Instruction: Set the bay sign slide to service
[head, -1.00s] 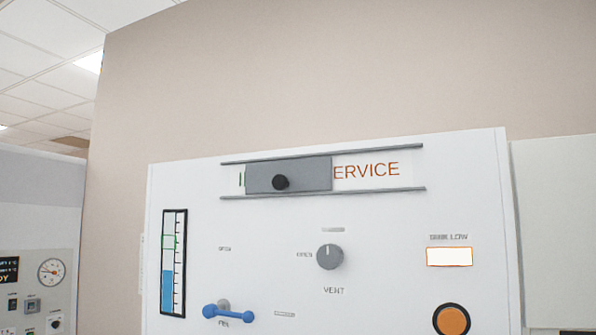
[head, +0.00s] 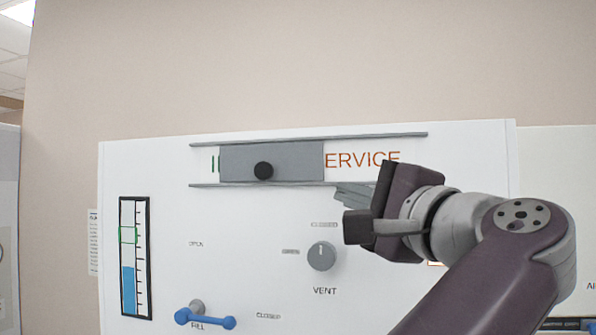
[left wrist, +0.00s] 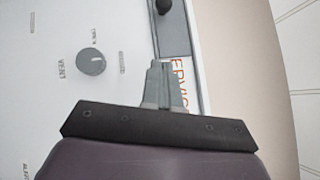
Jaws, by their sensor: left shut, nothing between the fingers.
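The bay sign slide (head: 290,160) is a grey plate with a black knob (head: 263,170), between two horizontal rails on the white panel. It covers the sign's middle: a green letter edge shows at its left and red "ERVICE" (head: 362,160) at its right. My left gripper (head: 340,191) is shut and empty, just below the lower rail, right of the knob. In the left wrist view its closed fingertips (left wrist: 157,64) point toward the slide's knob (left wrist: 164,6) at the top, apart from it. The gripper hides part of the lower rail's right end. My right gripper is not in view.
Below the slide are a round grey vent knob (head: 321,256), a blue fill lever (head: 205,318) and a level gauge (head: 135,258) at left. The vent knob lies close below my left gripper. The wall above the panel is bare.

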